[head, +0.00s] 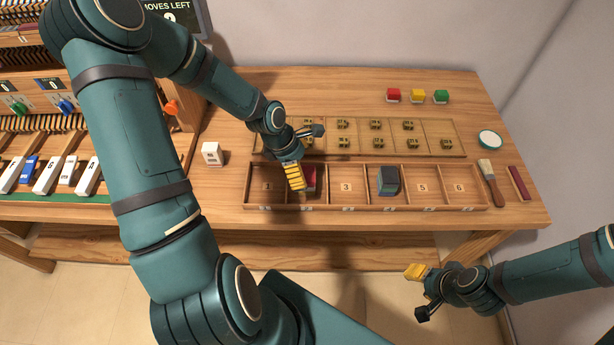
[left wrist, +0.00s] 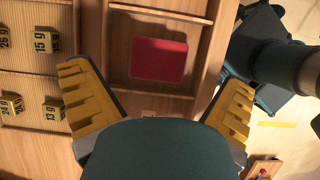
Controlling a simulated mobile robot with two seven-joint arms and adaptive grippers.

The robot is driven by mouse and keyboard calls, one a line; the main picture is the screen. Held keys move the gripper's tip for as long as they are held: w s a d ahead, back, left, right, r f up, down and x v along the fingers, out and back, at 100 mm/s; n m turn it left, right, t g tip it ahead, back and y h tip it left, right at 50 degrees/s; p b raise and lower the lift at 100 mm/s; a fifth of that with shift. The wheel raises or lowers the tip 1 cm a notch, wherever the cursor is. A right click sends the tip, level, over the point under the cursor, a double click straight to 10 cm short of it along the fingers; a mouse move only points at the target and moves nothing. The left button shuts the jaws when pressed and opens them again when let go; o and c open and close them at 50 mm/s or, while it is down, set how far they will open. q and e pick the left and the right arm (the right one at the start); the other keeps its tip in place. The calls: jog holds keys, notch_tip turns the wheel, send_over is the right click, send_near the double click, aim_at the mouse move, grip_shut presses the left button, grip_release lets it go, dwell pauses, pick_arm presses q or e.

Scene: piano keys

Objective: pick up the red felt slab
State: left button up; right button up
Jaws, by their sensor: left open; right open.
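The red felt slab (head: 311,178) lies in the second compartment of the wooden tray, partly hidden by my left gripper in the head view. It shows fully as a flat dark red rectangle in the left wrist view (left wrist: 158,60), lying in its compartment. My left gripper (head: 307,155) is open and empty above the tray, beside and over the slab; in the left wrist view its yellow-padded fingers (left wrist: 157,80) stand wide on either side of the compartment. My right gripper (head: 419,292) is open and empty, low in front of the bench at right.
The numbered wooden tray (head: 346,201) has a dark grey-topped stack (head: 388,181) in compartment 4. Behind it is a board (head: 375,133) of small brass weights. A brush (head: 490,183), a dark red bar (head: 519,184) and a round dish (head: 490,140) are at right; a white block (head: 212,154) is left.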

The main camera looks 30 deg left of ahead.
aim_at(307, 174)
pick_arm(q)
jog(key=x, duration=0.3)
jog(key=shift+w+f+b, duration=0.15)
jog(key=shift+f+b, duration=0.05)
jog(key=shift+b, duration=0.15)
jog(key=c, duration=0.9)
jog(key=shift+c, duration=0.2)
jog(key=shift+r, duration=0.15)
